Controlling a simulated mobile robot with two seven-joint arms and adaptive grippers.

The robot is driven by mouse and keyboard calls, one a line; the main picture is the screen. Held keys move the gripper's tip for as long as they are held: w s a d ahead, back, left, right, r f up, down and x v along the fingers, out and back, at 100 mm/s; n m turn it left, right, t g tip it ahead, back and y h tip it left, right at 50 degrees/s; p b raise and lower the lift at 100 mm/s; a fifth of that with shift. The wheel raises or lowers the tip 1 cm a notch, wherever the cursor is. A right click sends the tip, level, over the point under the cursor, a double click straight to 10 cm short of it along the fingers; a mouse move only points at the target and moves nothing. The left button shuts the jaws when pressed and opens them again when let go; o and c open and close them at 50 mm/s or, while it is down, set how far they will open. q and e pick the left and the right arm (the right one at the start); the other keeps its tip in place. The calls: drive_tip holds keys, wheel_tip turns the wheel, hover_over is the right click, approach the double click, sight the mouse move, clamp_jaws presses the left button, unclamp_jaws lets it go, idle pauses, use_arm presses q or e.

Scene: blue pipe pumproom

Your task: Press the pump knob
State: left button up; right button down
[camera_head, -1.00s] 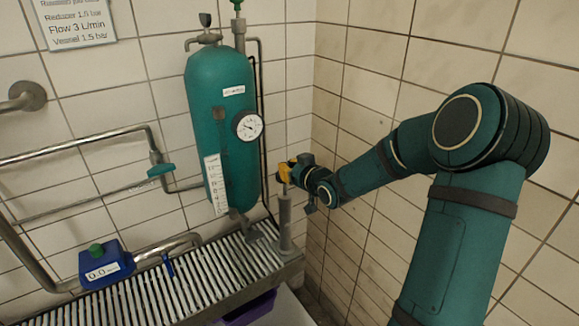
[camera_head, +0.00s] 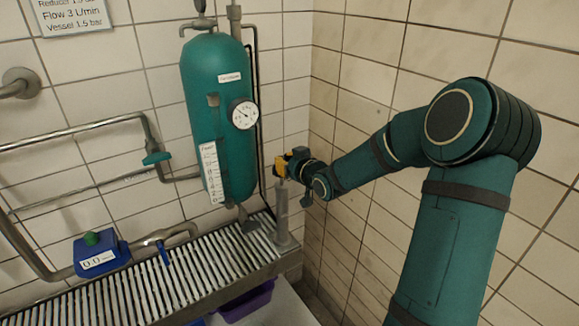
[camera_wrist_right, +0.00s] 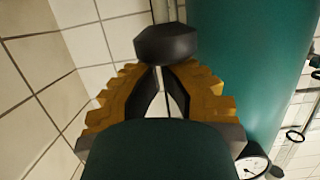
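My right gripper (camera_head: 280,166) is at the top of an upright grey post (camera_head: 282,215) in the head view, just right of the teal tank. In the right wrist view its yellow fingers (camera_wrist_right: 160,72) slant together and look shut, with only a narrow gap between them. A dark, blunt knob-like piece (camera_wrist_right: 168,45) sits right at the fingertips in that view. I cannot tell whether they touch it. A green knob (camera_head: 91,238) stands on a blue box (camera_head: 101,258) with a 0.0 display at the lower left, far from the gripper. My left gripper is out of view.
The teal tank (camera_head: 218,110) carries a pressure gauge (camera_head: 243,114) and stands close left of the gripper. Metal pipes (camera_head: 75,133) run along the tiled wall. A slatted grate (camera_head: 190,275) lies below, with a purple bin (camera_head: 247,302) under its edge. A tiled wall is close on the right.

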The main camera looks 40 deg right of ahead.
wheel_tip(320, 180, up, 2)
drive_tip(key=shift+s+r+p, duration=0.1)
drive_tip(key=shift+r+p, duration=0.15)
drive_tip(key=shift+p, duration=0.1)
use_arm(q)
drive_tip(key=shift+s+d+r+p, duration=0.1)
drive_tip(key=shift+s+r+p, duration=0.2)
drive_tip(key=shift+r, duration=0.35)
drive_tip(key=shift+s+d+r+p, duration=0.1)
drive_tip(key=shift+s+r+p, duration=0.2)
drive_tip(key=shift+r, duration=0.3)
use_arm(e)
drive_tip(key=v, duration=0.9)
drive_tip(key=shift+s+f, duration=0.2)
drive_tip(key=shift+s, duration=0.2)
drive_tip(key=shift+r, duration=0.1)
